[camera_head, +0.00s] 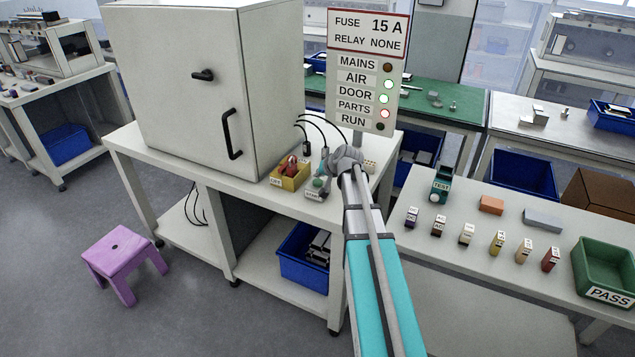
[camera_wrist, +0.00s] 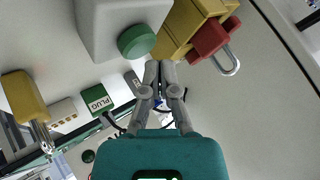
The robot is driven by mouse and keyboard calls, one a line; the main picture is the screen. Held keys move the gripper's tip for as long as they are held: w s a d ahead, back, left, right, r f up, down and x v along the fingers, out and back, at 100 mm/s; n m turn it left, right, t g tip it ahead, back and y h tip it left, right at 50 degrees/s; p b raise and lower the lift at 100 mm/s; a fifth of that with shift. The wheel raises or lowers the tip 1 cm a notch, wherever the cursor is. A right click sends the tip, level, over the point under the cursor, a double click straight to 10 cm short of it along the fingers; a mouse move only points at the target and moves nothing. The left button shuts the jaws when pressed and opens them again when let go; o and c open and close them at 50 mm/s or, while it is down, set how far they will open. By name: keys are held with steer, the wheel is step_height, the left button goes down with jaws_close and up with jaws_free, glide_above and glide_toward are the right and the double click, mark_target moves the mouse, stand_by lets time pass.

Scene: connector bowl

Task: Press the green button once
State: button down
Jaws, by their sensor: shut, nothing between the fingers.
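My gripper (camera_wrist: 160,64) is shut and empty. Its fingertips appear just below and right of the button in that view; I cannot tell how high they are above it. In the head view my gripper (camera_head: 325,170) is close to the button, partly hidden by my wrist.
A yellow box (camera_head: 290,177) with a red padlock (camera_wrist: 208,39) stands close beside the button box. Black cables (camera_head: 322,128) hang behind. The cabinet (camera_head: 190,90) walls the left side.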

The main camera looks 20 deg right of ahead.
mark_target(318, 182)
steer(key=shift+f, duration=0.1)
stand_by(0.6)
steer(key=shift+f+b, duration=0.3)
steer(key=shift+b, duration=0.1)
steer(key=shift+f+b, duration=0.5)
steer(key=shift+b, duration=0.05)
stand_by(0.9)
steer(key=shift+r, duration=0.1)
stand_by(0.3)
steer(key=shift+r+p, duration=0.85)
steer(key=shift+p, duration=0.15)
step_height(318, 182, up, 5)
steer(key=p, duration=0.5)
stand_by(0.9)
